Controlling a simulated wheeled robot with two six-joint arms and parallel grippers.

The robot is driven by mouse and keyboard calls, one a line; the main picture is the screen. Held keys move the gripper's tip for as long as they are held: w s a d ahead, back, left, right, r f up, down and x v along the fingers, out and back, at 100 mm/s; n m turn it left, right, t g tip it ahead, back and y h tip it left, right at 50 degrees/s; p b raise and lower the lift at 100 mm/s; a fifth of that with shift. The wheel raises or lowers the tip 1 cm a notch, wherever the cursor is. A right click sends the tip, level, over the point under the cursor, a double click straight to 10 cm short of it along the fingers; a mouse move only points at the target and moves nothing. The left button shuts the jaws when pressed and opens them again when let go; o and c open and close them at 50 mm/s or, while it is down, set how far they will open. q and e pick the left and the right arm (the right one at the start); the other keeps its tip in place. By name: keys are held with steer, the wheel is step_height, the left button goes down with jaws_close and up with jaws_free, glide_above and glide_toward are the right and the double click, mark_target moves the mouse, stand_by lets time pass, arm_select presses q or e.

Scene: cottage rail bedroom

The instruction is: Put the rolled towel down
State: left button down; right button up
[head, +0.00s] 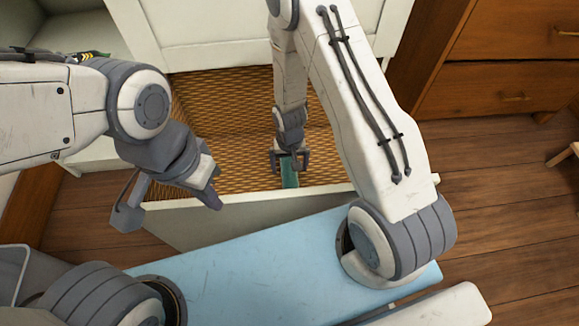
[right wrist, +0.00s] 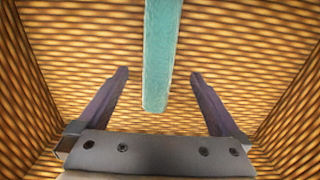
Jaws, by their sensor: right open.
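The rolled towel (right wrist: 158,60) is a teal, narrow roll lying on the woven floor of a wicker-lined box. In the head view the towel (head: 290,172) shows partly below my right gripper (head: 290,158), which hides the rest. My right gripper (right wrist: 158,85) is open, with its fingers on either side of the towel's near end and a gap on both sides. My left gripper (head: 168,205) is at the left, above the box's front rim, apart from the towel; its fingers look spread and nothing shows between them.
The wicker-lined box (head: 225,105) has a pale front wall, with woven walls close on both sides of my right gripper. A white panel (head: 220,30) stands behind it. A wooden drawer unit (head: 510,60) is at the right.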

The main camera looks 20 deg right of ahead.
steer(key=s+a+r+n, duration=0.2)
steer(key=a+r, duration=0.2)
steer(key=r, duration=0.6)
steer(key=s+a+r+n, duration=0.3)
steer(key=a+r, duration=0.1)
steer(key=r, duration=0.6)
steer(key=s+r+n, duration=0.1)
steer(key=s+r, duration=0.2)
steer(key=s, duration=0.1)
steer(key=s+a+r+n, duration=0.1)
steer(key=s+r+n, duration=0.1)
steer(key=s+r, duration=0.2)
steer(key=s+r+n+y, duration=0.1)
steer(key=s+r, duration=0.3)
steer(key=s, duration=0.1)
steer(key=shift+a+r+p, duration=0.1)
steer(key=shift+a+p, duration=0.25)
arm_select(q)
steer(key=shift+r, duration=0.9)
arm_select(e)
steer(key=shift+s+d+r+n, duration=0.1)
steer(key=shift+s+r+n, duration=0.05)
steer(key=shift+s+n, duration=0.25)
arm_select(q)
step_height(320, 180, up, 45)
steer(key=p, duration=4.5)
steer(key=shift+r, duration=0.15)
arm_select(e)
step_height(320, 180, up, 45)
steer(key=shift+r, duration=0.15)
